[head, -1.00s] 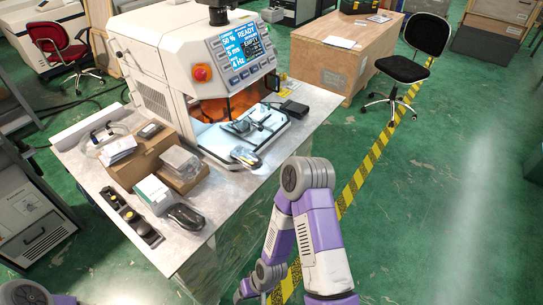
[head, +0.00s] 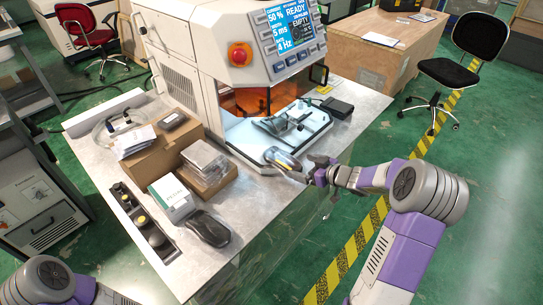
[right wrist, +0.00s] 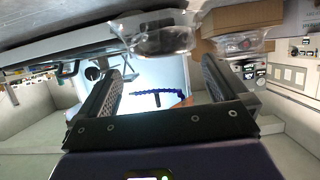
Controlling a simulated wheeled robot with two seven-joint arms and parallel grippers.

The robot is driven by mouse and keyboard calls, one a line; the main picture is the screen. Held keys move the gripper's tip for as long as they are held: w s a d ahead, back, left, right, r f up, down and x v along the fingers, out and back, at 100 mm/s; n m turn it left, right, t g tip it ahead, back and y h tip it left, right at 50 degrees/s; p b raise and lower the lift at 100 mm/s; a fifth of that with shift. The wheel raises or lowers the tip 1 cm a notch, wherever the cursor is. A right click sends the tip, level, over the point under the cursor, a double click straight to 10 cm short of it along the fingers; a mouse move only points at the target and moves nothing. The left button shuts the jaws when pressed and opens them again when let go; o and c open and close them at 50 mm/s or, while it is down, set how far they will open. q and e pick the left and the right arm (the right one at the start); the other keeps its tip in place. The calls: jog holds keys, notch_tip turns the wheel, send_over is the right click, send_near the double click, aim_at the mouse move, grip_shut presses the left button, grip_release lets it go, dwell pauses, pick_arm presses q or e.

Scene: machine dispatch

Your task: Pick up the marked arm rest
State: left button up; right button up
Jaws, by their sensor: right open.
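No part is clearly labelled as the arm rest, and I cannot make out a mark. A dark, rounded item in clear wrap (head: 282,158) lies at the table's front edge, before the machine's opening. It seems to be the wrapped dark item (right wrist: 160,38) at the top of the right wrist view. My right gripper (head: 309,168) is just right of it, open, with nothing between its fingers (right wrist: 165,82). A black rounded piece (head: 207,229) lies at the table's near corner. My left gripper is out of view; only part of my left arm shows at lower left.
The white machine (head: 190,75) stands on the metal table (head: 258,205), with a fixture (head: 283,122) in its opening. A black box (head: 336,108) is to its right. Cardboard boxes (head: 160,152), a small carton (head: 171,198) and a black tray (head: 138,219) crowd the left side.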

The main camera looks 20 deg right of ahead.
aim_at(288, 162)
jog(key=shift+x, duration=0.85)
jog(key=shift+w+a+f+b, duration=0.1)
jog(key=shift+w+a+b, duration=0.2)
jog(key=shift+b, duration=0.25)
jog(key=b+x, duration=0.1)
jog(key=x, duration=0.3)
jog(key=shift+b, duration=0.3)
jog(key=shift+w+a, duration=0.15)
jog(key=shift+w, duration=0.05)
jog(key=c, duration=1)
jog(key=shift+c, duration=0.2)
